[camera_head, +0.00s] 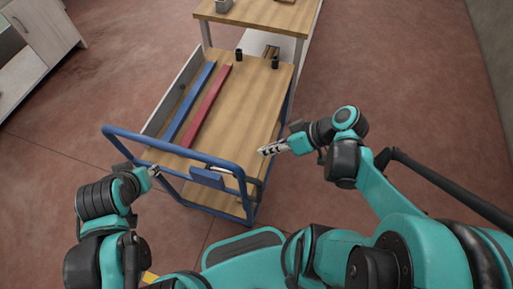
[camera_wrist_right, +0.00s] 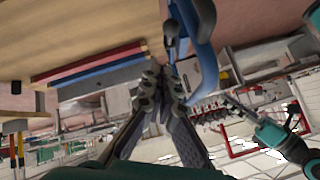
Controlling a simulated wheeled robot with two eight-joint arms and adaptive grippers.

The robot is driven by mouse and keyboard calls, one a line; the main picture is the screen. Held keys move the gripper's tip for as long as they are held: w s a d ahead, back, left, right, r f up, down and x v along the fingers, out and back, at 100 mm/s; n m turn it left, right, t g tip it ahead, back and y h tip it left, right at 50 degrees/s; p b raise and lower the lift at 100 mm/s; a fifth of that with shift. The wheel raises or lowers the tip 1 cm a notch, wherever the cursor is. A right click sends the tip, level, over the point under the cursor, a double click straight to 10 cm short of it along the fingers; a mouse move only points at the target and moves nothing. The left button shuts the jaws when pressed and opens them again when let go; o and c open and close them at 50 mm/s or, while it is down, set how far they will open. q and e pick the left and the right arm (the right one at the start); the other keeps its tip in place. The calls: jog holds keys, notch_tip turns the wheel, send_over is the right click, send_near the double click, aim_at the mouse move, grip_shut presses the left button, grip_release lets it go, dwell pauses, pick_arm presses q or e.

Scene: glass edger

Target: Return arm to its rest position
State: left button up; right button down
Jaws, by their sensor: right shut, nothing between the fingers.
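My right gripper (camera_head: 264,151) is at the right edge of the blue-framed cart, beside the blue handle. It holds nothing. In the right wrist view its fingers (camera_wrist_right: 164,82) are shut together, with the blue handle (camera_wrist_right: 196,25) just above and right of the tips; I cannot tell whether they touch. My right arm (camera_head: 345,150) reaches in from the right, bent at the elbow. My left gripper (camera_head: 155,171) is small, at the left side of the cart's handle, and its fingers are too small to read.
The cart (camera_head: 245,105) has a wooden top with a blue bar (camera_head: 190,103) and a red bar (camera_head: 204,107) lying on it. Two small black cylinders (camera_head: 274,62) stand at its far end. A wooden table (camera_head: 268,16) is behind. Open floor (camera_head: 400,70) lies to the right.

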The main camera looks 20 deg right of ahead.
jog(key=shift+d+r, duration=0.1)
dwell(0.6)
pick_arm(q)
jog(key=shift+f+b, duration=0.8)
jog(key=shift+b, duration=0.05)
pick_arm(e)
jog(key=m+t+h, duration=0.1)
jog(key=m+h, duration=0.1)
jog(key=w+d+r+m+t+h, duration=0.1)
jog(key=m+h, duration=0.1)
jog(key=h, duration=0.1)
jog(key=w+d+r+m+t+h, duration=0.1)
jog(key=h, duration=0.2)
jog(key=shift+d+m, duration=0.1)
jog(key=shift+m, duration=0.3)
pick_arm(q)
jog(key=shift+c, duration=0.5)
pick_arm(e)
jog(key=shift+s+d, duration=0.1)
